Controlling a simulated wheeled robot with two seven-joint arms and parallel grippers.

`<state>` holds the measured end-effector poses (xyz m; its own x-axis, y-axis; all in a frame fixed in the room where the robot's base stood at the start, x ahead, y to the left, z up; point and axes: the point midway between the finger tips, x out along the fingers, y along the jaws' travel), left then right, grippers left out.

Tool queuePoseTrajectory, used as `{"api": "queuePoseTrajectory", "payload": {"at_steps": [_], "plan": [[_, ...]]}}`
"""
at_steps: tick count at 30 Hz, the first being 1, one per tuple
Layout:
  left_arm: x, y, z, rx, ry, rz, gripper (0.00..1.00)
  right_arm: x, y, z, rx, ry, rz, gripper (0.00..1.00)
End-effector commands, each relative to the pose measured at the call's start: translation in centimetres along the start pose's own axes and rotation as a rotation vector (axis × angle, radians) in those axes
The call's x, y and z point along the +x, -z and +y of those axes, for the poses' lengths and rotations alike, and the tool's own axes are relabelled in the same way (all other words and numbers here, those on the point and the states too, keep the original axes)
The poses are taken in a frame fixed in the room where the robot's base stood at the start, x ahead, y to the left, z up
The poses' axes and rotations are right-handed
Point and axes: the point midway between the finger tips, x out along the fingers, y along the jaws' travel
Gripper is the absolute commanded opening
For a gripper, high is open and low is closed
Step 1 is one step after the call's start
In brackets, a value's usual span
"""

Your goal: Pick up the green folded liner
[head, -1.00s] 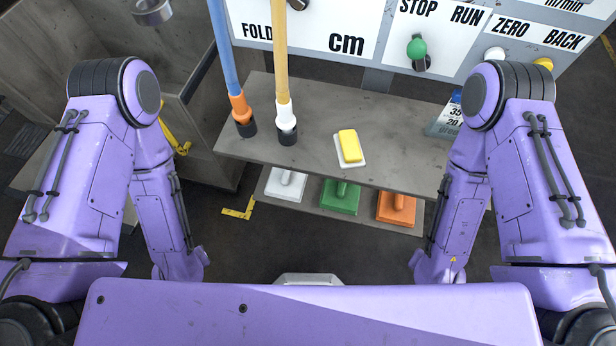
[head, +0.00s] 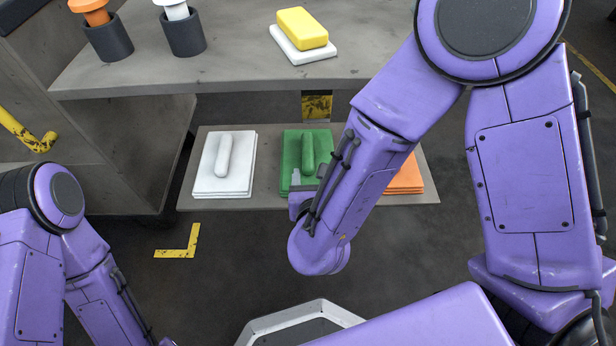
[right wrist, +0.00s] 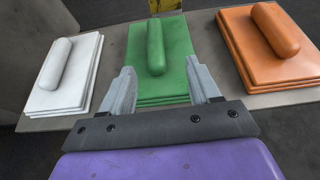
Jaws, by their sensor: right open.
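The green folded liner (head: 292,158) lies on the low grey shelf between a white one and an orange one. It is a flat stack with a raised rounded grip on top. My right gripper (head: 308,182) is at its near edge, partly hidden by my own arm. In the right wrist view the two fingers (right wrist: 165,92) are apart and empty, pointing at the green liner (right wrist: 176,65), with its near edge between them. I cannot tell whether they touch it. My left gripper is out of view.
A white folded liner (head: 239,178) lies left on the low shelf (head: 270,202); an orange one (head: 404,178) lies right, partly behind my arm. The upper shelf (head: 230,68) overhangs behind, holding a yellow block (head: 303,28) on a white pad (head: 300,50).

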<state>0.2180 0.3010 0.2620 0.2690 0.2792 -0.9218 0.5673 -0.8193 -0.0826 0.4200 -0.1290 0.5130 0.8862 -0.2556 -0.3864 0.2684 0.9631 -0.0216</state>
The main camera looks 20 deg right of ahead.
Motion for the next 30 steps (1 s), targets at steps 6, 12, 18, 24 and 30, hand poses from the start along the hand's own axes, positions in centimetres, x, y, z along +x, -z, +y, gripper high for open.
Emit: {"api": "queuePoseTrajectory", "payload": {"at_steps": [6,12,18,24,30], "plan": [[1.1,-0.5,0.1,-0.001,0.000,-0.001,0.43,3.7,0.0,0.2,0.028,0.002,-0.007,0.62],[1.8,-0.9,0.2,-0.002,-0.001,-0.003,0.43,6.3,0.1,0.4,0.026,0.001,-0.007,0.62],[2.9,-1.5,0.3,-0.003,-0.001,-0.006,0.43,9.7,0.1,0.9,0.024,0.001,-0.006,0.62],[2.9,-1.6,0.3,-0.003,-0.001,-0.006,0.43,10.4,-0.2,0.9,0.023,0.000,-0.004,0.62],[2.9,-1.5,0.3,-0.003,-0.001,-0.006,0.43,10.3,-0.1,0.9,0.023,0.000,-0.004,0.26]]}}
